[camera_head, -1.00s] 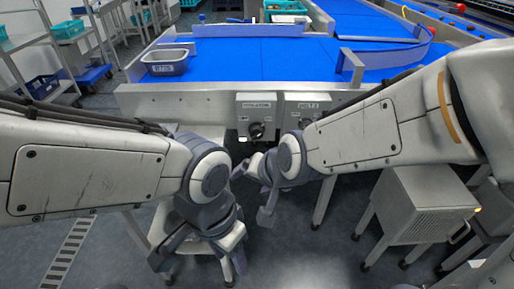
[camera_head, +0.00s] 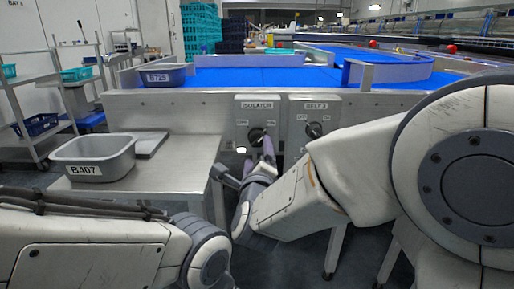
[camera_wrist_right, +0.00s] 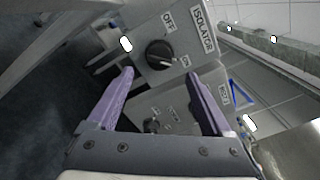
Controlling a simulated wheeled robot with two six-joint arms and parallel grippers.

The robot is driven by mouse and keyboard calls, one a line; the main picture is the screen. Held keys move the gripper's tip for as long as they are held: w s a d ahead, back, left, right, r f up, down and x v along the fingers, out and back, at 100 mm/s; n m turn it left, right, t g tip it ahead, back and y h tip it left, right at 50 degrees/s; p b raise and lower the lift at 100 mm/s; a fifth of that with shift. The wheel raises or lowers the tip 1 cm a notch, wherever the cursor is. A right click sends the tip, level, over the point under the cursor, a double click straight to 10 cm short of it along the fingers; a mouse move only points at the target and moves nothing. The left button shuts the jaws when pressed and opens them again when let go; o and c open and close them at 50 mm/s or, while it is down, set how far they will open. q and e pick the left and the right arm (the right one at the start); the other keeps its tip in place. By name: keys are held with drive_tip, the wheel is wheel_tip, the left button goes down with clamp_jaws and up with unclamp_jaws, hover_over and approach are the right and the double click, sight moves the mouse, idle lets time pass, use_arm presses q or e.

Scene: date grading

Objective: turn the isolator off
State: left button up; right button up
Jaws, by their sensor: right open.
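The isolator (camera_head: 257,106) is a grey box labelled ISOLATOR on the front of the belt frame. Its round black knob (camera_head: 257,136) sits between OFF at left and ON at right. In the right wrist view the knob (camera_wrist_right: 160,54) shows a pale mark that appears to face the ON side. My right gripper (camera_head: 245,157) is open and empty, just in front of and below the knob. In the wrist view its purple fingers (camera_wrist_right: 166,73) are spread wide, with the knob ahead between their tips, apparently apart from them. My left gripper is out of view; only its arm shows at lower left.
A second switch box, BELT 2 (camera_head: 315,104), is right beside the isolator, with its own knob (camera_head: 314,130). A grey tub B407 (camera_head: 95,158) stands on a steel table (camera_head: 180,170) at left.

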sight(257, 142)
drive_tip(key=w+b, duration=0.1)
drive_tip(key=w, duration=0.6)
drive_tip(key=shift+w, duration=0.2)
clamp_jaws()
